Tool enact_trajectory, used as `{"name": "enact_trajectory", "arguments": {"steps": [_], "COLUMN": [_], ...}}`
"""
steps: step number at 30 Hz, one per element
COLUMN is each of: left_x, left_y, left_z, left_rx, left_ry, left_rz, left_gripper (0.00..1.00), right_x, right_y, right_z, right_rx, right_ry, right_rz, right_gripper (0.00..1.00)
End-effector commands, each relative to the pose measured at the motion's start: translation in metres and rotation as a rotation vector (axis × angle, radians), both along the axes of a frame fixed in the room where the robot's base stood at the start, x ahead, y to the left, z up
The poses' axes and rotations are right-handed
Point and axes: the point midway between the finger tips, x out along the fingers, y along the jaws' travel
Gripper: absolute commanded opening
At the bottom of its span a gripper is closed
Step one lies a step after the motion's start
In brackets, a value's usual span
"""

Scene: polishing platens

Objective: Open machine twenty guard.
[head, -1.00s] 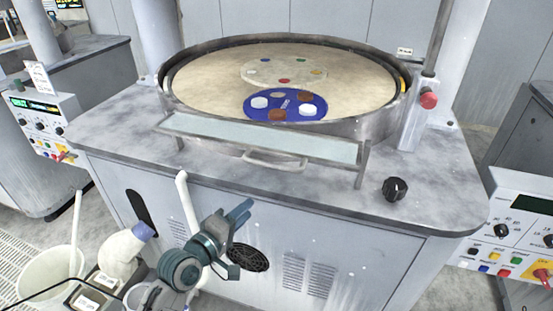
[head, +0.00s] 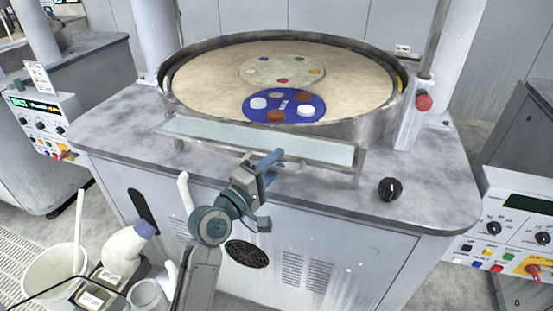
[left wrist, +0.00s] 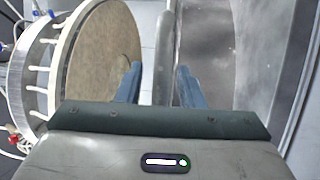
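The guard (head: 210,134) is a long pale translucent panel in a grey frame. It lies low along the front of the round platen (head: 205,85) of the middle machine. Its handle, at the middle of the front edge, is mostly hidden behind my left gripper (head: 270,163). In the left wrist view my left gripper (left wrist: 159,85) has its two blue fingers apart. A grey bar (left wrist: 165,50) runs between and beyond them; I cannot tell whether it touches either finger. No machine number is readable. My right gripper is not in view.
A blue disc (head: 262,116) with several pieces lies on the platen. A black knob (head: 389,189) sits on the machine top at right, and a red button (head: 424,102) on the post. A white bucket (head: 45,278) and bottle (head: 128,245) stand at lower left.

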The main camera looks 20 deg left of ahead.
Motion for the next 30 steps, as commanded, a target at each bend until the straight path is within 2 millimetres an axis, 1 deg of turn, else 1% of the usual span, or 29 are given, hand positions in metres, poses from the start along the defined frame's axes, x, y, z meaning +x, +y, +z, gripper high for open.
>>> {"name": "enact_trajectory", "arguments": {"steps": [3, 11, 12, 17, 25, 30], "left_x": [0.007, 0.008, 0.008, 0.008, 0.008, 0.009], "left_y": [-0.003, -0.004, -0.004, -0.004, -0.004, -0.004], "left_z": [0.001, 0.001, 0.001, 0.001, 0.004, 0.012], "left_rx": [0.0, 0.0, 0.0, 0.0, 0.0, 0.0], "left_ry": [0.001, 0.001, 0.001, 0.001, 0.0, 0.02], "left_rz": [0.0, 0.0, 0.0, 0.0, 0.001, 0.0], "left_gripper": [0.34, 0.34, 0.32, 0.01, 0.0, 0.0], "right_x": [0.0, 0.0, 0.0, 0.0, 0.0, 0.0], "right_y": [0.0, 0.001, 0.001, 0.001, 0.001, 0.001], "right_z": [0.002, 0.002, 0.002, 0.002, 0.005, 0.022], "right_rx": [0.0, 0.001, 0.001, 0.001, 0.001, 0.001], "right_ry": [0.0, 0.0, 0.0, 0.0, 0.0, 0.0], "right_rz": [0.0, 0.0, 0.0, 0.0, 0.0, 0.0], "right_gripper": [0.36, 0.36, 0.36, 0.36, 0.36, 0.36]}}
